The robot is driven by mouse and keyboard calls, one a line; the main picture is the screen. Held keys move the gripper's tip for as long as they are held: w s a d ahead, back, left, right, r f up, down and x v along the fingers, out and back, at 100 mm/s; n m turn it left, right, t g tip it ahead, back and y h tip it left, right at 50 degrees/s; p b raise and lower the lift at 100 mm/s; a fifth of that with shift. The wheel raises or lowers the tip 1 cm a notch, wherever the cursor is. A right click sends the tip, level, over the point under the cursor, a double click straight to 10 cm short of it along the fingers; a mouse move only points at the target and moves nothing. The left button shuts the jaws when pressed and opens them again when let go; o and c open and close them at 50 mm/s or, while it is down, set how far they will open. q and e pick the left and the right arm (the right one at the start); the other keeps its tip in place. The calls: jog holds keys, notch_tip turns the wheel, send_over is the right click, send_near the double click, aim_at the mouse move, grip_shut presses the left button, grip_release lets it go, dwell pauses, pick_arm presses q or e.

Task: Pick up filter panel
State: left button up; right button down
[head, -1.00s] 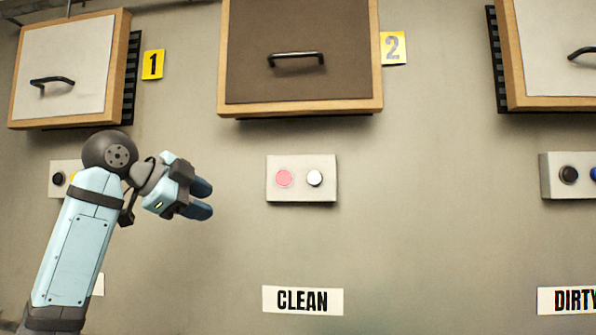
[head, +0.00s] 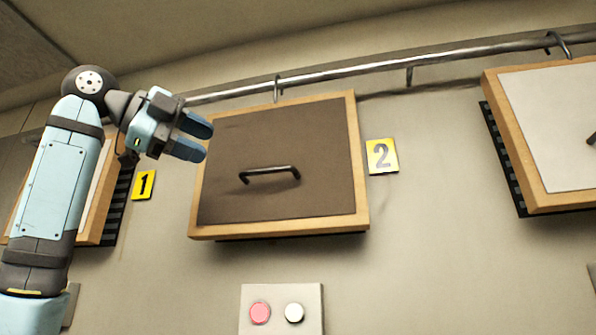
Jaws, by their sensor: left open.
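Three framed filter panels hang on the wall in the head view. The middle filter panel (head: 285,205) has a brown face, a wooden frame and a black handle (head: 270,174). The right filter panel (head: 560,115) has a pale face and is cut off by the picture edge. The left filter panel (head: 98,215) is mostly hidden behind my left arm. My left gripper (head: 199,138) is open and empty, in front of the middle panel's upper left corner in the picture, up and left of its handle. My right gripper is not in view.
A metal rail (head: 340,72) runs above the panels with hooks on it. Yellow signs 1 (head: 143,185) and 2 (head: 383,156) are on the wall. A button box (head: 281,318) with a red and a white button sits below the middle panel.

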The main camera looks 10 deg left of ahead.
aim_at(266, 169)
pick_arm(q)
jog(key=p+x, duration=0.1)
jog(key=x, duration=0.3)
jog(key=p+x, duration=0.1)
jog(key=x, duration=0.3)
jog(key=shift+d+r, duration=0.15)
jog(key=shift+r, duration=0.05)
jog(key=shift+w+d+f, duration=0.1)
jog(key=shift+w+d, duration=0.1)
jog(key=p+x, duration=0.2)
jog(key=x, duration=0.2)
jog(key=shift+w+d+p, duration=0.15)
jog(key=shift+d+p, duration=0.1)
jog(key=shift+p, duration=0.1)
jog(key=shift+w+d, duration=0.25)
jog(key=shift+s+a, duration=0.15)
jog(key=shift+a, duration=0.05)
jog(key=c, duration=0.3)
jog(key=shift+a, duration=0.1)
jog(key=c, duration=0.4)
grip_shut()
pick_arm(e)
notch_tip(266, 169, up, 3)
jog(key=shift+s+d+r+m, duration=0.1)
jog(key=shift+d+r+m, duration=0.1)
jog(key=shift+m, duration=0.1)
